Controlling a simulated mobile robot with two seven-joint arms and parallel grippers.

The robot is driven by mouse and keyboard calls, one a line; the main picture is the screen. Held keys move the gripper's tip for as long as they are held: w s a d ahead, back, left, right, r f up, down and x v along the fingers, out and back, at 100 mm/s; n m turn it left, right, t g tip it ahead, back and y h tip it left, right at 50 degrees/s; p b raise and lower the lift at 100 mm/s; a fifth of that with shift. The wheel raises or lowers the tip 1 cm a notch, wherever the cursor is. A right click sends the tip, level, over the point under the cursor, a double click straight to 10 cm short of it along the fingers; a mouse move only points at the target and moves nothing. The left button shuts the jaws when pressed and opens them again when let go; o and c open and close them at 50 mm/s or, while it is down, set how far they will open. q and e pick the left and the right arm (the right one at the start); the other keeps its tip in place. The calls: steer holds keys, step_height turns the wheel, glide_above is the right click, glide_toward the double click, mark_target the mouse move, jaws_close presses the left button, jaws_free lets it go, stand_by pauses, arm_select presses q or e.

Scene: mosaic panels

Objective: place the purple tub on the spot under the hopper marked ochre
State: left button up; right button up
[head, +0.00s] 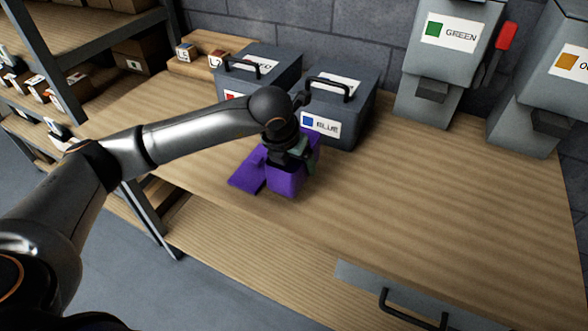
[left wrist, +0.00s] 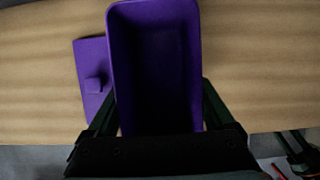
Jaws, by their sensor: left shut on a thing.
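The purple tub (head: 284,182) is upright, open and looks empty inside; it also shows in the left wrist view (left wrist: 155,70). My left gripper (head: 292,153) is shut on the tub, its fingers (left wrist: 158,112) on either side of it. I cannot tell whether the tub touches the bench. The hopper with an ochre square (head: 567,62) stands at the far right, its label cut off after "O" by the picture edge. Its dark spout (head: 552,123) is over a grey base (head: 522,138). My right gripper is not clearly seen.
A flat purple lid (head: 246,172) with a knob lies left of the tub. A bin marked BLUE (head: 350,118) and another bin (head: 270,72) stand behind. The GREEN hopper (head: 447,60) has a red lever (head: 506,36). The bench (head: 430,190) is clear between the tub and the ochre hopper.

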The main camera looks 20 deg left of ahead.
mark_target(294, 171)
arm_select(q)
steer(key=shift+w+a+f, duration=0.1)
steer(key=shift+w+f, duration=0.05)
steer(key=shift+f, duration=1.6)
steer(key=shift+f, duration=0.1)
steer(key=o, duration=1.1)
